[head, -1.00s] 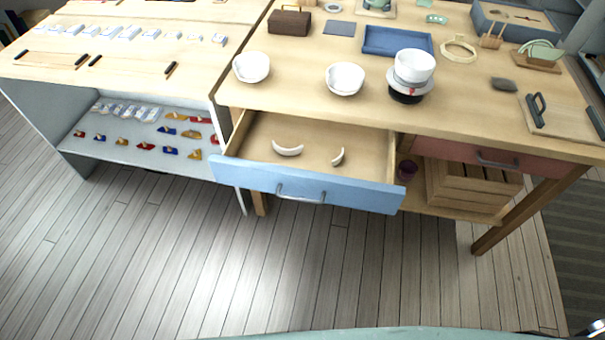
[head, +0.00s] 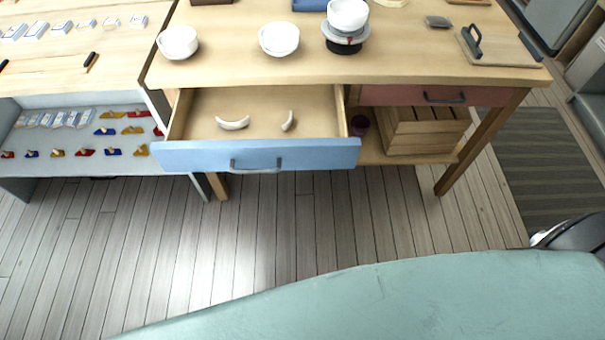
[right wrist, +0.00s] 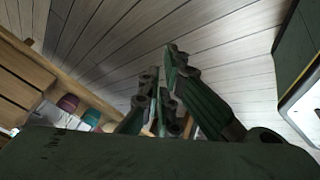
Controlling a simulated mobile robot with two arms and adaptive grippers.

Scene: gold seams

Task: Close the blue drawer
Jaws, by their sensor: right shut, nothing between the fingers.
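The blue drawer (head: 300,155) stands pulled out from under the wooden table in the head view. It has a grey bar handle (head: 256,166) on its front. Two white curved pieces, a longer one (head: 233,123) and a shorter one (head: 287,121), lie apart inside it. My right gripper (right wrist: 168,75) shows in the right wrist view, shut and empty, above the plank floor and apart from the drawer. My left gripper is not in view.
A red closed drawer (head: 400,96) sits to the right, above a slatted wooden crate (head: 420,132) and a dark purple cup (head: 359,125). White bowls (head: 279,39) stand on the tabletop (head: 220,72). A shelf unit (head: 80,163) stands left. The floor (head: 250,240) before the drawer is clear.

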